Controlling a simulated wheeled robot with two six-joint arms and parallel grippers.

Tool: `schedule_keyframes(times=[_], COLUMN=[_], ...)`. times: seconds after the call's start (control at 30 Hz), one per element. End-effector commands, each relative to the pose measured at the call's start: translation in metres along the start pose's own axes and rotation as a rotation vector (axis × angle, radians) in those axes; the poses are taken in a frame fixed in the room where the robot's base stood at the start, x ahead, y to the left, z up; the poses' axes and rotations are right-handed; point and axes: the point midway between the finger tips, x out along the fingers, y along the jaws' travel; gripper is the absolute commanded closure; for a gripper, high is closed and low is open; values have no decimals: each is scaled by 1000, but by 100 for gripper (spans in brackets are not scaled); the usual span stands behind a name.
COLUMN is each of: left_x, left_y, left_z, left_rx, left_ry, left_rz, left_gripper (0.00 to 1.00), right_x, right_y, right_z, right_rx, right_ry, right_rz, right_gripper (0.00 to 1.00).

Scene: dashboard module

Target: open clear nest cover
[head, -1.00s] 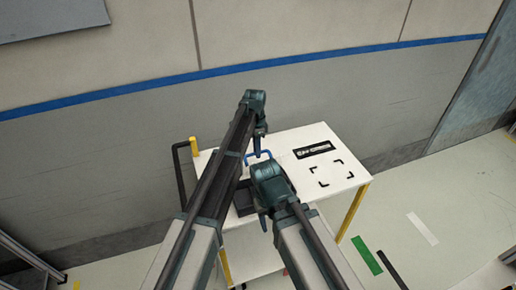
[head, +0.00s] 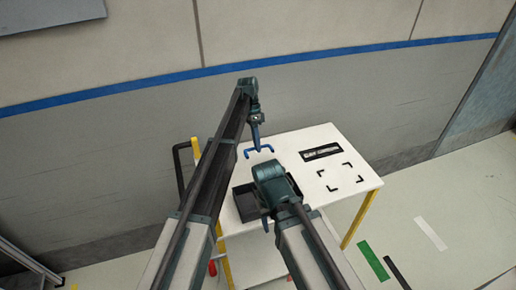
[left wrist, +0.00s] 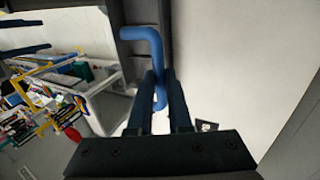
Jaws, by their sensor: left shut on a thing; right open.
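A blue handle (head: 259,150) stands above the back left part of the white table in the head view. My left gripper (head: 256,140) is shut on it from above. In the left wrist view, the bent blue handle (left wrist: 153,60) passes between the gripper's fingers (left wrist: 160,90), and a dark bar (left wrist: 140,12) is behind its upper end. The clear panel of the cover cannot be made out. A black nest (head: 244,204) sits on the table's left part, partly hidden by my right arm. My right gripper (head: 265,222) is open at the nest's front edge, its fingers mostly hidden.
The white table (head: 310,200) has a black label (head: 321,152) and black corner marks (head: 341,178) on its clear right side. Yellow posts (head: 362,212) support it. A wall with a blue stripe (head: 300,58) stands behind. Green tape (head: 372,259) is on the floor at right.

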Motion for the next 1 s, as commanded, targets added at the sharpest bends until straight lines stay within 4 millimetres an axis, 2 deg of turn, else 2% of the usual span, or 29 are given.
schedule_keyframes(times=[0.57, 0.6, 0.73, 1.0], left_x=[-1, -1, -1, -1], left_y=[-3, -3, -3, -3], left_z=[-1, -1, -1, 0], left_rx=[3, 3, 2, 2], left_ry=[3, 2, 2, 1], left_rz=[26, 26, 25, 25], left_gripper=[100, 76, 53, 53], right_x=[3, 3, 3, 3], right_y=[0, 0, 0, 0], right_z=[0, 0, 0, 0], right_rx=[0, 0, 0, 0], right_ry=[0, 0, 0, 0], right_rz=[0, 0, 0, 0], right_gripper=[50, 50, 50, 50])
